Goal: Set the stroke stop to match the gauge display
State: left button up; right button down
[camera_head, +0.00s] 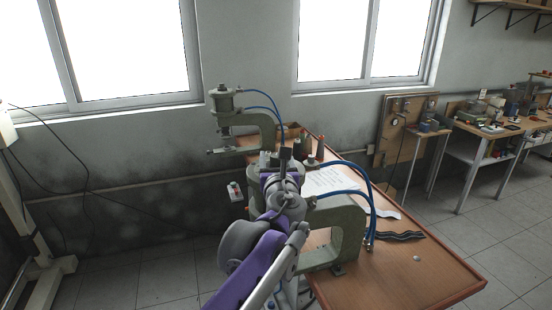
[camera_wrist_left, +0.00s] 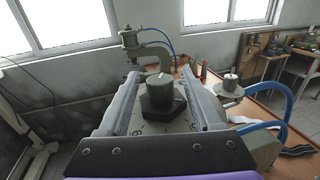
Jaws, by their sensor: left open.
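A dark knob with a hexagonal foot (camera_wrist_left: 160,98) stands on a pale round plate with dark marks (camera_wrist_left: 128,128) in the left wrist view. A small light mark shows on the knob's top. My left gripper (camera_wrist_left: 160,76) is open, with one finger on each side of the knob and visible gaps between. In the head view my left gripper (camera_head: 274,161) is over the near green C-frame press (camera_head: 346,228), and my arm hides part of it. A similar far press (camera_head: 266,127) stands toward the wall. I cannot make out a gauge reading. My right gripper is not in view.
The wooden bench (camera_head: 405,277) has bare room at its near right. A written sheet (camera_head: 330,180), a dark strip (camera_head: 402,236) and blue hoses (camera_head: 369,205) are on or above it. Another cylinder top (camera_wrist_left: 230,84) stands right of the knob. Side tables are farther right.

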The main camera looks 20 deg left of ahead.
pick_arm(q)
grip_shut()
jog(key=shift+n+y, duration=0.3)
jog(key=shift+y, duration=0.2)
jog(key=shift+d+n+g+y, duration=0.1)
jog(key=shift+n+g+y, duration=0.5)
jog(key=shift+y, duration=0.2)
jog(key=n+g+y, duration=0.4)
jog(key=y, duration=0.1)
jog(key=shift+w, duration=0.1)
jog(key=n+g+y, duration=0.2)
jog(key=n+g, duration=0.1)
jog(key=g, duration=0.1)
jog(key=n+g+y, duration=0.2)
jog(key=n+g, duration=0.1)
jog(key=g, duration=0.2)
jog(key=shift+n, duration=0.4)
jog(key=shift+g, duration=0.3)
